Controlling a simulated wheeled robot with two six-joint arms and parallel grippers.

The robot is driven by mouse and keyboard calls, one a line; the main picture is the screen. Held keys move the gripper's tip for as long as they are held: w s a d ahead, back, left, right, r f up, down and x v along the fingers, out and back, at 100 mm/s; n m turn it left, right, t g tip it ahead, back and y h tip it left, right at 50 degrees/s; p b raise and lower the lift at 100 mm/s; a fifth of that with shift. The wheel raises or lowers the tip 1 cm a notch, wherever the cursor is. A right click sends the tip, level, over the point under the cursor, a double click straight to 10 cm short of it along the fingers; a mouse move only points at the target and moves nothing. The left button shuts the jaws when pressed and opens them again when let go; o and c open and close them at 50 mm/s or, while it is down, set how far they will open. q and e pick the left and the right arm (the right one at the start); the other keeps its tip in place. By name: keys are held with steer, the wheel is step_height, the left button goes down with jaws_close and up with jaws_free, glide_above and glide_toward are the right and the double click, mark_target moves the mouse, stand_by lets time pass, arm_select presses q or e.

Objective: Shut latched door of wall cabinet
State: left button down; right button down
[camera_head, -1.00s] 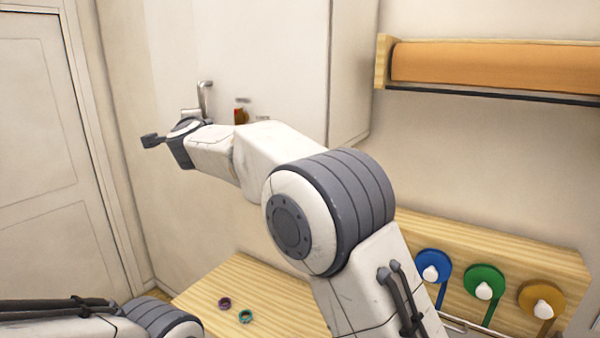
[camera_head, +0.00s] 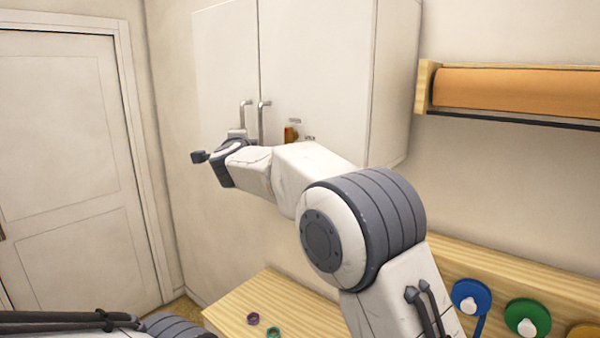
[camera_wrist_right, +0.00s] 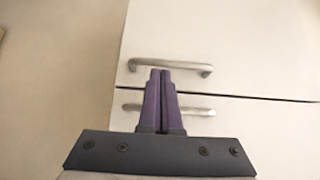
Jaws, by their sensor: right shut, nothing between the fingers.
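The wall cabinet has a left door (camera_head: 225,70) and a right door (camera_head: 318,70), meeting at a narrow dark seam. Both look flush in the head view. The left handle (camera_head: 245,112) and right handle (camera_head: 263,118) are upright metal bars beside the seam. My right gripper's fingers (camera_wrist_right: 160,75) are shut and empty in the wrist view, with tips at the upper handle (camera_wrist_right: 172,66); I cannot tell whether they touch it. The lower handle (camera_wrist_right: 190,110) is partly behind the fingers. My left gripper is out of view.
A counter (camera_head: 270,300) below holds a purple ring (camera_head: 253,318) and a teal ring (camera_head: 273,332). A white room door (camera_head: 65,170) stands at the left.

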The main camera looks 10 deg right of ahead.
steer(key=s+a+b, duration=0.3)
steer(key=s+a, duration=0.5)
steer(key=s+d+f+n+g+y, duration=0.2)
steer(key=s+d+f+n+g, duration=0.2)
steer(key=d+f+n, duration=0.6)
steer(key=s+d+f+n+g+y, duration=0.1)
steer(key=s+d+f+n+g, duration=0.4)
steer(key=f, duration=0.9)
steer(key=s+d+f+n+g+h, duration=0.1)
steer(key=s+d+f+g, duration=0.1)
steer(key=s+d+f, duration=0.4)
steer(key=s+d+f+n+g+h, duration=0.1)
steer(key=s+d+f+g, duration=0.2)
steer(key=s, duration=0.6)
steer(key=s+d+f+n+g, duration=0.1)
steer(key=s+d+f, duration=0.4)
steer(key=s+f, duration=0.15)
steer(key=s+a+f+n+g+b, duration=0.2)
steer(key=s+a+n+b, duration=0.5)
steer(key=s+a, duration=0.7)
steer(key=shift+s+n+g+y+b, duration=0.3)
steer(key=shift+n+g+b, duration=0.15)
steer(key=shift+b, duration=0.25)
steer(key=shift+w, duration=0.1)
